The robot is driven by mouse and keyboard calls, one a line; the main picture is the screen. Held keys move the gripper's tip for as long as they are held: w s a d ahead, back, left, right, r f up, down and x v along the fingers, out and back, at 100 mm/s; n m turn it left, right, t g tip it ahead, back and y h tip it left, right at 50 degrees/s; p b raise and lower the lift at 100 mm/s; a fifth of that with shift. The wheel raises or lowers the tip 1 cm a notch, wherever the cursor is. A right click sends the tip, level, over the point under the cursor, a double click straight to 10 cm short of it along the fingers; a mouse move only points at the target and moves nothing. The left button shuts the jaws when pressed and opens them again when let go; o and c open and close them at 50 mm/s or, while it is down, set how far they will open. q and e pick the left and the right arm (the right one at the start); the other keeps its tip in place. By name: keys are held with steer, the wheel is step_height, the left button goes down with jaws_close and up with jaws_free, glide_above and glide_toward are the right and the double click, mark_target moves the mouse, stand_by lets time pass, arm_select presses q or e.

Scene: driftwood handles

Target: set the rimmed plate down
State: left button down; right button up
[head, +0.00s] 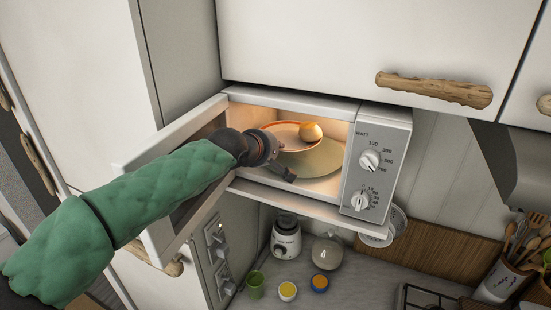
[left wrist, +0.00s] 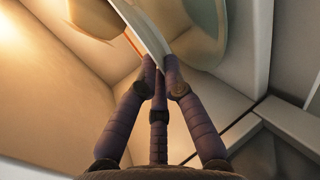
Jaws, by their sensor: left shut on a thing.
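The rimmed plate (head: 283,128), pale with an orange-brown edge, is inside the open microwave, with a round tan item (head: 311,131) on it. The plate appears over the back left part of the glass turntable (head: 322,161); I cannot tell whether they touch. My left gripper (head: 277,160) reaches in through the open front and hides the plate's near left side. In the left wrist view, its fingers (left wrist: 158,65) are closed on the plate's edge (left wrist: 148,32), with the greenish turntable (left wrist: 205,30) beyond. My right gripper is not in view.
The microwave door (head: 150,160) stands open to the left, under my left arm. The control panel (head: 377,165) bounds the opening on the right. A cabinet (head: 330,50) is directly above. A blender (head: 286,238) and small cups (head: 288,290) stand on the counter below.

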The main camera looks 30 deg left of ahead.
mark_target(276, 171)
arm_select(q)
step_height(276, 171, down, 3)
steer(key=shift+r+p, duration=0.1)
steer(key=shift+p, duration=0.2)
steer(key=shift+w+f+p, duration=0.15)
steer(key=shift+f+p, duration=0.2)
steer(key=shift+f, duration=0.15)
steer(key=shift+f+b, duration=0.1)
steer(key=shift+b, duration=0.2)
steer(key=c, duration=1.7)
jaws_free()
steer(key=shift+f, duration=0.1)
steer(key=shift+o, duration=0.2)
